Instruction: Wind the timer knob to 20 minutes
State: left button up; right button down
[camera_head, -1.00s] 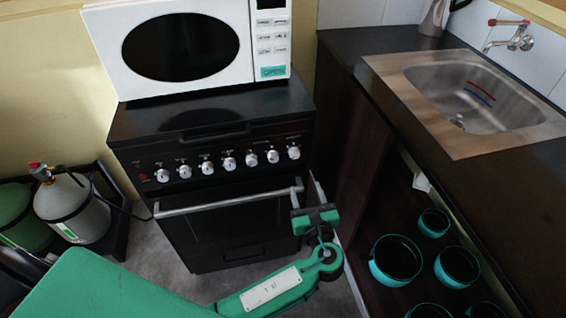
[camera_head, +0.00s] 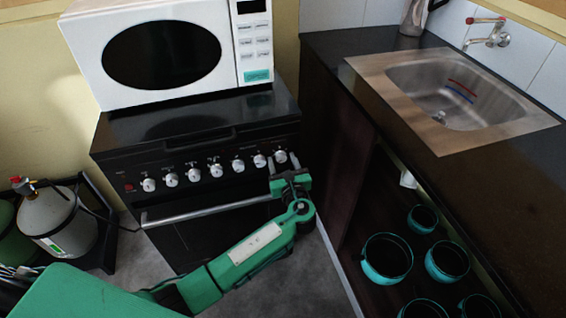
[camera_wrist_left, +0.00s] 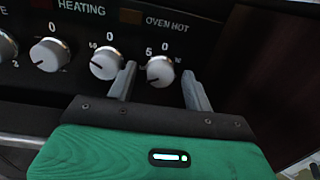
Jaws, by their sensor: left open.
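The black oven's front panel (camera_head: 128,172) carries a row of white knobs. The rightmost knob (camera_head: 281,156) also shows in the left wrist view (camera_wrist_left: 160,70), with a 0 above it and a 5 at its left; its dark pointer line is towards the lower left. I cannot read a timer label. My left gripper (camera_head: 282,168) is open in front of the panel's right end. In the left wrist view, its fingers (camera_wrist_left: 159,76) stand either side of the rightmost knob, with no clear contact. The left finger is close to the second knob from the right (camera_wrist_left: 105,65). My right gripper is not in view.
The oven door's bar handle (camera_head: 205,211) runs below the knobs, close under my left gripper. A white microwave (camera_head: 85,60) stands on top of the oven. The dark sink counter (camera_head: 470,190) is at the right, with several teal-rimmed pots (camera_head: 387,262) below.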

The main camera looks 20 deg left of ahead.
pick_arm(q)
jog(key=shift+c, duration=0.2)
jog(key=c, duration=0.9)
